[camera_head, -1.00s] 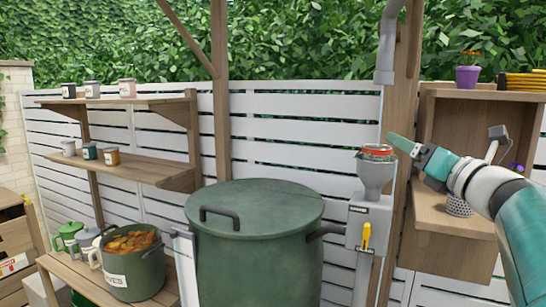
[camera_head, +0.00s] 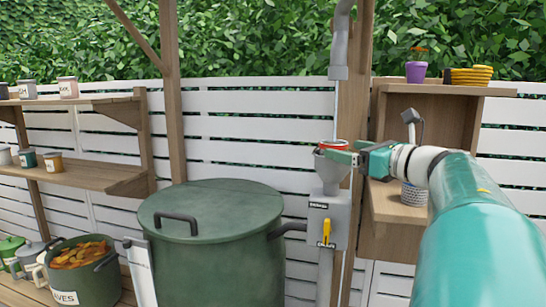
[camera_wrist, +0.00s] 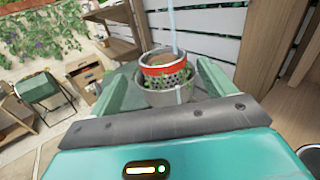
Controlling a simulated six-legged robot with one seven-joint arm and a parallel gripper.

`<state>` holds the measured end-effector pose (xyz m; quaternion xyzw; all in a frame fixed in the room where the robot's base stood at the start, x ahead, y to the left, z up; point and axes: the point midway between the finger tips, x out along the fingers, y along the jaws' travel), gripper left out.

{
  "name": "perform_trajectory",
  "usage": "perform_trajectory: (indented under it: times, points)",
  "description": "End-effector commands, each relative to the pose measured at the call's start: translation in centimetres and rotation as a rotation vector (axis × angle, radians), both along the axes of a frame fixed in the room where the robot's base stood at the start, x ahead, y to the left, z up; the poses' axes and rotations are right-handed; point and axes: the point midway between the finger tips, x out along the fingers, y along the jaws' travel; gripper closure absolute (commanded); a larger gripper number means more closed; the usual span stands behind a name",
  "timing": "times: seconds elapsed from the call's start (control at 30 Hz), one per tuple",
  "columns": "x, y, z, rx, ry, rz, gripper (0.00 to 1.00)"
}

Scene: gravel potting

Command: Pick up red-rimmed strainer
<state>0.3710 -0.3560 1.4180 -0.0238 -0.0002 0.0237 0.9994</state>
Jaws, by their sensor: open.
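The red-rimmed strainer (camera_head: 333,145) sits in the top of the grey funnel (camera_head: 331,172) on the post. In the wrist view the strainer (camera_wrist: 165,70) shows its red band, perforated metal and some green bits inside. My gripper (camera_head: 340,157) is at the funnel's top, its green fingers overlapping the strainer in the head view. In the wrist view my gripper (camera_wrist: 168,75) is open, with one finger on each side of the strainer and funnel mouth. I cannot tell whether the fingers touch it.
A grey downpipe (camera_head: 340,60) hangs above, with a thin pale stream falling to the strainer. A grey box with a yellow handle (camera_head: 326,232) is below the funnel. A large green lidded barrel (camera_head: 211,250) stands left. A wooden shelf unit (camera_head: 390,206) is right, holding a perforated cup (camera_head: 414,194).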

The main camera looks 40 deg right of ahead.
Motion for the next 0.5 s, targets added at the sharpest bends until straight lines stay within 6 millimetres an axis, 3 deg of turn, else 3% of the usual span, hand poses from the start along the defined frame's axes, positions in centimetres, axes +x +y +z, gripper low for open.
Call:
perform_trajectory:
  times: [0.5]
  points:
    - [5.7,-0.2,0.6,0.001,-0.001,-0.001,0.18]
